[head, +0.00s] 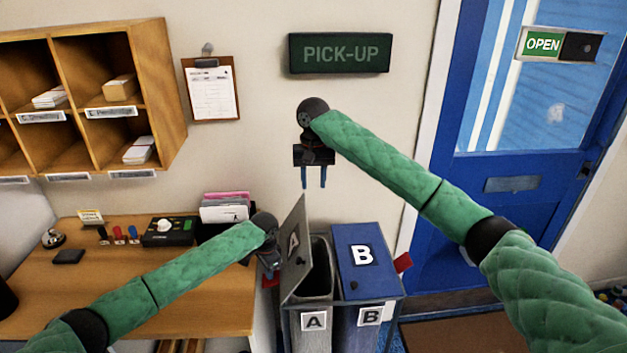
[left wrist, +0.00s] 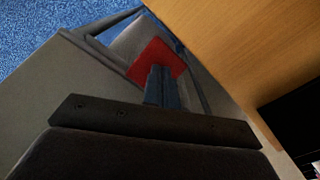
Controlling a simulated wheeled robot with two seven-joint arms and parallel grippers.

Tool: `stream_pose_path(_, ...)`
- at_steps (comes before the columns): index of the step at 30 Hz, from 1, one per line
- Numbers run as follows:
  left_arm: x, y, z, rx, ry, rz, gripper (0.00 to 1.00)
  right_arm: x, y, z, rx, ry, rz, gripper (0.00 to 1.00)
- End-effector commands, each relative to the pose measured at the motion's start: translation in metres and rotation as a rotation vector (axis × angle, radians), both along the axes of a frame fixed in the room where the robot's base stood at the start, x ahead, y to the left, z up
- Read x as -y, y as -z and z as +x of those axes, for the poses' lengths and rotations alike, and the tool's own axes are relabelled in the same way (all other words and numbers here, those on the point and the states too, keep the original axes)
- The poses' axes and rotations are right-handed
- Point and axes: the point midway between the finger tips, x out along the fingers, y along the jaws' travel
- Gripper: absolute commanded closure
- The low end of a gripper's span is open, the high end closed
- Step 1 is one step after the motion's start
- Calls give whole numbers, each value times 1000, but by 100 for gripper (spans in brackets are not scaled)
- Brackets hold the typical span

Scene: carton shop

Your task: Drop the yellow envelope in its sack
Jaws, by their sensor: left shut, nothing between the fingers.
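I see no yellow envelope that I can make out in either view. Sack bin A (head: 316,318) is grey, with its lid (head: 293,245) standing open at the left. Sack bin B (head: 363,245) next to it is blue, with its lid shut. My right gripper (head: 313,184) points down above the bins, fingers apart and empty. My left gripper (head: 270,273) is at the left side of bin A by a red tab (left wrist: 155,58). Its fingers are shut with nothing between them; whether they touch the tab I cannot tell.
A wooden desk (head: 190,300) stands at the left, with a black box (head: 170,231) and a rack of cards (head: 225,207). Wooden pigeonholes (head: 158,80) hang above. A red tab (head: 402,262) juts from bin B's right side. A blue door (head: 500,230) is at the right.

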Motion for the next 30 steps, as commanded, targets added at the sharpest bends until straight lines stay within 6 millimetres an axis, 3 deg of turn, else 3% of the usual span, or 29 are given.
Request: stream_pose_path(30, 0, -43, 0, -1, 0, 1, 100, 0, -35, 0, 0, 0, 0, 62)
